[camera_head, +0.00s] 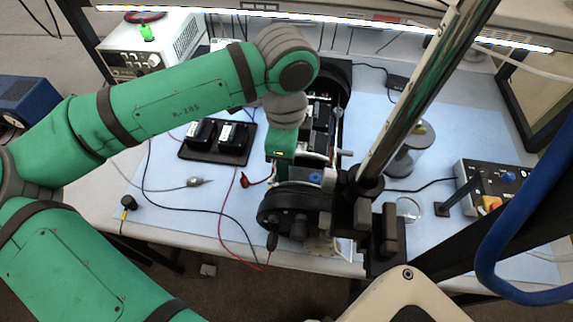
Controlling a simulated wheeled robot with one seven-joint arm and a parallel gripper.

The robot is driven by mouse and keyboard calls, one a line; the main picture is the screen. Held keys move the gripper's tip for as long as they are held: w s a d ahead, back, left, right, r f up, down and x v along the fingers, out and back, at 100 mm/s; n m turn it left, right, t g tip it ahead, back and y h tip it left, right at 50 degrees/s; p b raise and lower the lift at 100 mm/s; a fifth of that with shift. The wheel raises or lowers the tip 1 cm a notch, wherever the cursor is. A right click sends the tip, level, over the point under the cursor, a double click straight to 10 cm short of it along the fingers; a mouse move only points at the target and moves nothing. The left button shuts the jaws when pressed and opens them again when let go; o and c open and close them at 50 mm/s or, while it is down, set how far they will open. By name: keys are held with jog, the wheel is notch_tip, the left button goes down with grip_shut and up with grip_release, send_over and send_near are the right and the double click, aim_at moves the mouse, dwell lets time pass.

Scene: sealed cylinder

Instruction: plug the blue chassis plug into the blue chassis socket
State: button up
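My gripper (281,172) points down at the open black cylindrical chassis (290,203), just behind its near round end. The arm's wrist comes from above and hides most of the fingers, so I cannot tell whether they are open or hold something. A small blue patch (316,177) shows on a pale part of the chassis, right of my gripper. It may be the blue chassis socket, but it is too small to tell. I cannot make out a blue chassis plug.
A grey cable connector (195,181) and a red plug (245,180) lie left of the chassis. A black tray (190,154) holds dark blocks. Blue mat (165,195) is partly free.

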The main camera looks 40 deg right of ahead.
grip_shut()
jog(key=shift+r, duration=0.15)
dwell(0.4)
jog(key=shift+r, duration=2.85)
jog(key=shift+w+a, duration=0.1)
jog(key=shift+w, duration=0.05)
